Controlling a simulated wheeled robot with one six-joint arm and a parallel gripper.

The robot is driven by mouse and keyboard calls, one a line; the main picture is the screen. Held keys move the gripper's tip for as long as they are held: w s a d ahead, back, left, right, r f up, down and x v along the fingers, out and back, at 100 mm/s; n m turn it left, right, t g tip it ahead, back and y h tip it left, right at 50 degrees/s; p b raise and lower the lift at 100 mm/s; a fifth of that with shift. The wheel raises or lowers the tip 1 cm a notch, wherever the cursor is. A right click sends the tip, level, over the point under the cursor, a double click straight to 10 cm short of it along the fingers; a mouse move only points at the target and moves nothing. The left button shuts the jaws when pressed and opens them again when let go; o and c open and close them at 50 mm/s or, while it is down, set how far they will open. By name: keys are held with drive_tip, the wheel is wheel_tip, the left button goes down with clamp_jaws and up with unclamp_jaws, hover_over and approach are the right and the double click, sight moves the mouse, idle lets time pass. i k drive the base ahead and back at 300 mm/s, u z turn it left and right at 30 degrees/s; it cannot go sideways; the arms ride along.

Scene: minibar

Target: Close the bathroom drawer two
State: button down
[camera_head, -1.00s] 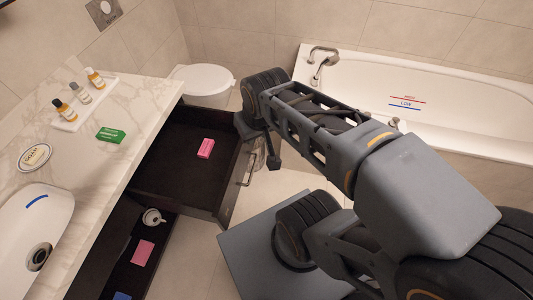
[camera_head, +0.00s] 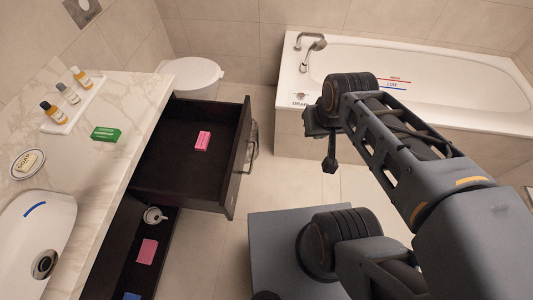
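Two dark drawers stand open under the marble counter; no label shows which is drawer two. The larger drawer (camera_head: 170,178), toward the back, is pulled far out and holds a pink box (camera_head: 202,141). Its front panel (camera_head: 240,160) carries a metal handle (camera_head: 252,148). The nearer, lower drawer (camera_head: 160,236) is also open, with a pink box (camera_head: 147,251), a small white cup-like item (camera_head: 153,215) and a partly cut-off blue item (camera_head: 131,296). My gripper (camera_head: 330,163) hangs right of the handle, apart from it and touching nothing visible. Its fingers are too small and dark to read.
The marble counter (camera_head: 120,90) at left bears a green box (camera_head: 105,134), a bottle tray (camera_head: 76,118), a soap dish (camera_head: 27,165) and a sink (camera_head: 40,215). A toilet (camera_head: 194,75) stands behind the drawer, a bathtub (camera_head: 290,125) behind my arm. Tiled floor (camera_head: 210,240) is clear between.

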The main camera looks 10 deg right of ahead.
sight(170, 171)
drive_tip(key=z, duration=0.1)
drive_tip(key=k, duration=0.4)
drive_tip(key=u, duration=0.9)
drive_tip(key=i, duration=0.4)
drive_tip(key=z, duration=0.05)
